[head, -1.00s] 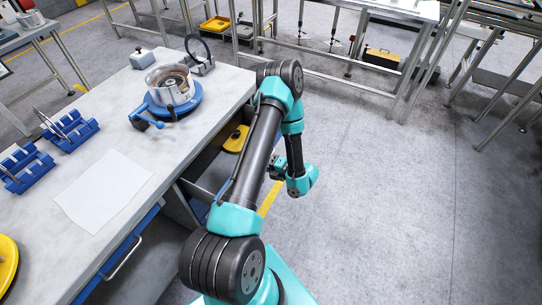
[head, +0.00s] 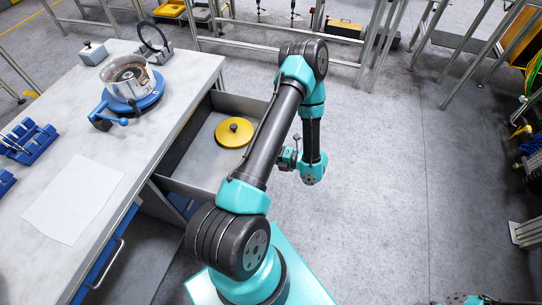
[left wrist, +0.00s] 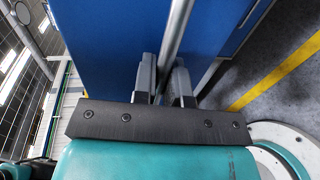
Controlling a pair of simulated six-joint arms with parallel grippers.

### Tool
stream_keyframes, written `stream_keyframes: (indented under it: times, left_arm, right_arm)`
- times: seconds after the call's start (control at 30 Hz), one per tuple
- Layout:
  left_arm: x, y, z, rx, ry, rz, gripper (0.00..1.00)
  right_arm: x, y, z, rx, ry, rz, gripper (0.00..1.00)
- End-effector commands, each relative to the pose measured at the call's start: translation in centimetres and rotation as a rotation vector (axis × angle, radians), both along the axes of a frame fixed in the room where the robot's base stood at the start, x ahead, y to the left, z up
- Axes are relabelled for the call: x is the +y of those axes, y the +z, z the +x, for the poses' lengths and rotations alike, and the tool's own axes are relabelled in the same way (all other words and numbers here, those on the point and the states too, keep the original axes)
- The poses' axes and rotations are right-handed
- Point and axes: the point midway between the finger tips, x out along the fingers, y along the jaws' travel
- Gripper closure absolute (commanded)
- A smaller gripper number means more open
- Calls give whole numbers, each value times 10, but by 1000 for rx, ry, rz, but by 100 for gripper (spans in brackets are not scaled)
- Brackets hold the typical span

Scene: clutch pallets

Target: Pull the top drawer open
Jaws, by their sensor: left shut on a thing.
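The top drawer (head: 190,160) stands pulled out from the workbench, its grey inside showing. A yellow round disc with a dark knob (head: 234,132) lies in it. My left arm crosses in front of the drawer in the head view and hides part of its front. In the left wrist view, my left gripper (left wrist: 163,85) is shut on the drawer's bar handle (left wrist: 177,35), with the blue drawer front (left wrist: 105,45) behind it. In the head view the left fingertips are hidden around the wrist. My right gripper is not in view.
On the workbench (head: 140,170) are a metal housing on a blue turntable (head: 133,92), blue racks (head: 28,142) and a white sheet (head: 72,200). A lower blue drawer with a handle (head: 106,265) is at the bottom left.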

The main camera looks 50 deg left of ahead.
Motion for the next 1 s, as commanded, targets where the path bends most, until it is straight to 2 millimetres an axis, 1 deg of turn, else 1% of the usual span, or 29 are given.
stream_keyframes:
  times: [0.07,0.1,0.33,0.57,0.73,0.87,1.0]
  left_arm:
    - [0,0,0,0,0,1,100]
    - [0,0,0,0,0,1,86]
    - [0,0,0,-1,0,1,64]
    - [0,0,0,0,0,0,64]
    - [-4,1,4,0,-2,0,64]
    - [-13,3,11,-2,-3,0,64]
    - [-29,7,22,-3,-4,0,64]
  right_arm:
    - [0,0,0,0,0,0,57]
    - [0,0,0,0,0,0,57]
    - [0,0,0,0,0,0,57]
    - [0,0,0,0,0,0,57]
    - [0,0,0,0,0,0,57]
    - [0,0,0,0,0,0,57]
    - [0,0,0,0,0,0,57]
